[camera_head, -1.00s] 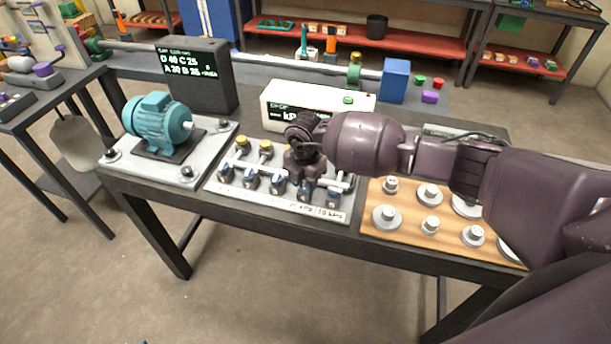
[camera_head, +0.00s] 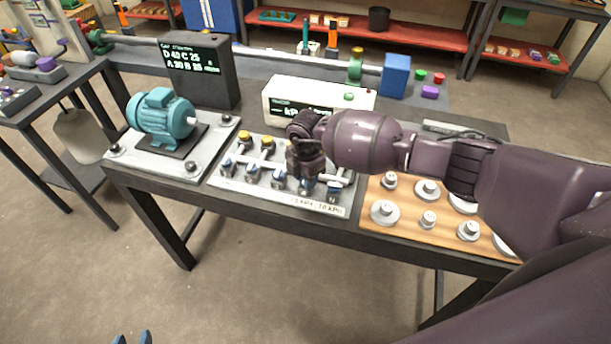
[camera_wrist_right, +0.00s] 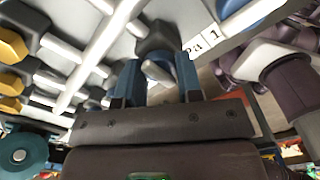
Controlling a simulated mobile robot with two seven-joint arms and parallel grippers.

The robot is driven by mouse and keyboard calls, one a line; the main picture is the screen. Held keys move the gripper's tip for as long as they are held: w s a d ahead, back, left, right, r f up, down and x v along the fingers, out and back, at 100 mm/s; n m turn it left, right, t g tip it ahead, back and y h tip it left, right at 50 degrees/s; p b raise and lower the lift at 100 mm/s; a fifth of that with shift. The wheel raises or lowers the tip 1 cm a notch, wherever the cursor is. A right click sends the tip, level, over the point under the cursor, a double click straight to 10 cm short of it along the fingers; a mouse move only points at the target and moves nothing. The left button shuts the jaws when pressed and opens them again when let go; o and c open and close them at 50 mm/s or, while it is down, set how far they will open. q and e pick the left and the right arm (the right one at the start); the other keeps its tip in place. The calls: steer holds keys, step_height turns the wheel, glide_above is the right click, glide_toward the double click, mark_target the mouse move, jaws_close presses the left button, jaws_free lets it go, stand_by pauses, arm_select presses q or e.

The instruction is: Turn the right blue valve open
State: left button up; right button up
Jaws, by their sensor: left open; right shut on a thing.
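A grey valve panel (camera_head: 235,183) lies on the bench with a front row of several blue valves. The rightmost blue valve (camera_head: 333,194) shows just right of my right gripper (camera_head: 306,180). My right gripper covers part of the row and seems to be at the valve second from the right. In the right wrist view, its two blue fingers stand on either side of a blue valve handle (camera_wrist_right: 158,72), shut on it. Whether that handle has turned is hard to tell. The tips of my left gripper (camera_head: 132,339) show at the bottom edge, apart and empty.
Yellow valves (camera_head: 267,142) stand behind the blue ones. A white meter box (camera_head: 318,99) stands behind the panel, a teal motor (camera_head: 162,115) on the left. A wooden board (camera_head: 400,228) with grey weights lies right, under my right arm.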

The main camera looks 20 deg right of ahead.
steer(key=o, duration=0.9)
step_height(320, 180, up, 11)
steer(key=shift+f, duration=0.1)
stand_by(0.3)
